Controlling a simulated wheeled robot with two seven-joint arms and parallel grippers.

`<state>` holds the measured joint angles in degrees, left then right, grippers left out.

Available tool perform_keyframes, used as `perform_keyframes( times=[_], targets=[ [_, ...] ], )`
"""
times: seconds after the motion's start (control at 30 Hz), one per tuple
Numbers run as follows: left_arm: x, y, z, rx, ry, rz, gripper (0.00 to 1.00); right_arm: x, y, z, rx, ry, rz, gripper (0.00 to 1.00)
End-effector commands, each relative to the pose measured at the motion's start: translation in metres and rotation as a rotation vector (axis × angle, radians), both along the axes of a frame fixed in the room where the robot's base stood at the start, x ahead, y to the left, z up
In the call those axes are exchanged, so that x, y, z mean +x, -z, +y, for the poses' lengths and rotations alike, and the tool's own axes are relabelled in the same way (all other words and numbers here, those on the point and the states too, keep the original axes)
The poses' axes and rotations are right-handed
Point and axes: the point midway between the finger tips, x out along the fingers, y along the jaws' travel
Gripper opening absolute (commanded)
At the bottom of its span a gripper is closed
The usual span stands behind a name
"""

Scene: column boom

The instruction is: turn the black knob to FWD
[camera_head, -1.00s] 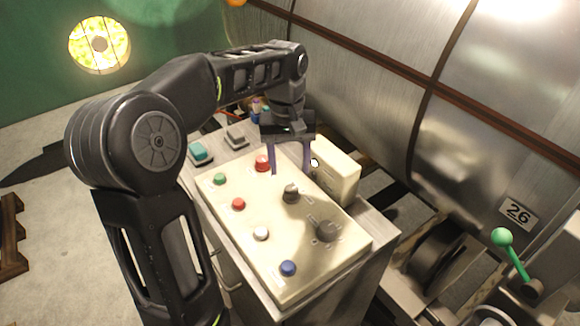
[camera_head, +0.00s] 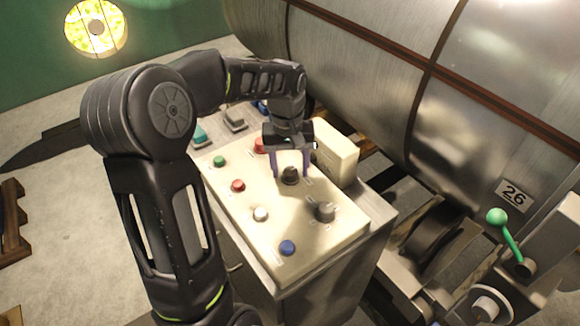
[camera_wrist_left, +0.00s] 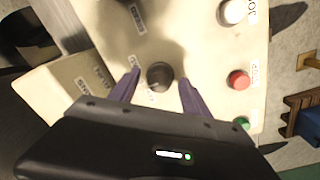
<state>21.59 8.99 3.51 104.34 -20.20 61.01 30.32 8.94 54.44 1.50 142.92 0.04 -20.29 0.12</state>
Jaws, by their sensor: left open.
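The black knob (camera_head: 290,176) stands on the cream control panel (camera_head: 240,215). It also shows in the left wrist view (camera_wrist_left: 160,76). My left gripper (camera_head: 292,173) is open above the panel, with one purple finger on each side of this knob. In the left wrist view the gripper (camera_wrist_left: 158,79) shows a gap between each finger and the knob. The knob's pointer direction and the lettering around it are too small or shaded to read. My right gripper is out of view.
A second, greyish knob (camera_head: 325,212) sits nearer on the panel. Red (camera_head: 238,186), white (camera_head: 261,214), blue (camera_head: 288,248) and green (camera_head: 219,161) buttons line its left side. A cream box (camera_head: 335,155) stands close to the right of the gripper. A large metal drum (camera_head: 370,70) lies behind.

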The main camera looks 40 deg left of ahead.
Motion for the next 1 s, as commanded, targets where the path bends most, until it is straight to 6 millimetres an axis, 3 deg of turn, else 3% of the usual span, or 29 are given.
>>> perform_keyframes(
  times=[0.33, 1.0],
  targets=[
    [0.0000, 0.0048, 0.0000, 0.000, -0.001, 0.000, 0.54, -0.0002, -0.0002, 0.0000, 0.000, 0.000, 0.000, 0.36],
    [0.0001, 0.0043, 0.0000, 0.001, -0.001, -0.001, 0.00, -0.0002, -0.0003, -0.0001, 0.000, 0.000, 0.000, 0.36]
  ],
)
